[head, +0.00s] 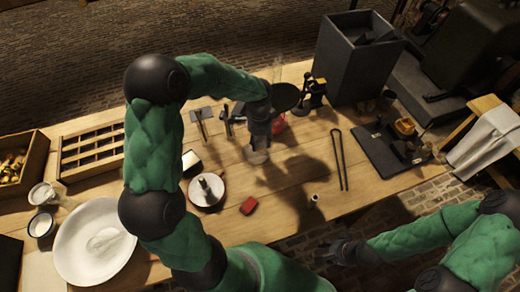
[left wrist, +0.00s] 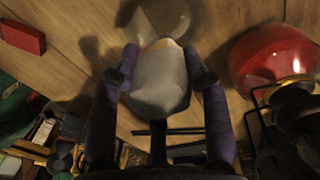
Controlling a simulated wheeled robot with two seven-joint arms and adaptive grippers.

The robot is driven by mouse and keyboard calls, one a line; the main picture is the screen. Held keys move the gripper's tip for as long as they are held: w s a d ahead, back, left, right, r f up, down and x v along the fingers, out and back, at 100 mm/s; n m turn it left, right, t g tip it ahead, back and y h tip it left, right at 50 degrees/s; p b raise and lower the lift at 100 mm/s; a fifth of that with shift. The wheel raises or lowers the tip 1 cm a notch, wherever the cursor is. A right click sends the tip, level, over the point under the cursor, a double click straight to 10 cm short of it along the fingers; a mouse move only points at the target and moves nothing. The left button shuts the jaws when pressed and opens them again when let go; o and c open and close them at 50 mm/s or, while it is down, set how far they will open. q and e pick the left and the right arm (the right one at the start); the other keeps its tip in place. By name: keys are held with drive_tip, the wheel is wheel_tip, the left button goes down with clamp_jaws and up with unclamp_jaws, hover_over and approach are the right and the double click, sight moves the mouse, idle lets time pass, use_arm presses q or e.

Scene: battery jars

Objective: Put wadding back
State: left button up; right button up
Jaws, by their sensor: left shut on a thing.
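My left gripper (head: 258,140) reaches down over the middle of the table. In the left wrist view its two purple fingers (left wrist: 160,82) are shut on a pale grey, lumpy piece that looks like the wadding (left wrist: 160,88). In the head view a pale shape (head: 257,156) shows just under the gripper, mostly hidden by it; I cannot tell whether it touches the table. My right gripper (head: 342,250) is dark and low near the table's front edge; its fingers are too unclear to tell open from shut.
A red round vessel (left wrist: 272,55) stands close by the left gripper. A red block (head: 248,205), a round dish with a metal piece (head: 206,190) and long tongs (head: 340,160) lie around. A white bowl (head: 72,250), a slotted wooden tray (head: 90,152) and a grey bin (head: 350,70) stand farther out.

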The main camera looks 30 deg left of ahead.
use_arm(q)
drive_tip(key=shift+f+b, duration=0.75)
drive_tip(key=shift+f, duration=1.7)
drive_tip(key=shift+f, duration=0.15)
drive_tip(key=o, duration=1.2)
drive_tip(key=r+p, duration=0.2)
drive_tip(key=r, duration=0.4)
drive_tip(key=r+p, duration=0.2)
drive_tip(key=r, duration=0.4)
drive_tip(key=shift+w+a+r, duration=0.15)
drive_tip(key=shift+a, duration=0.05)
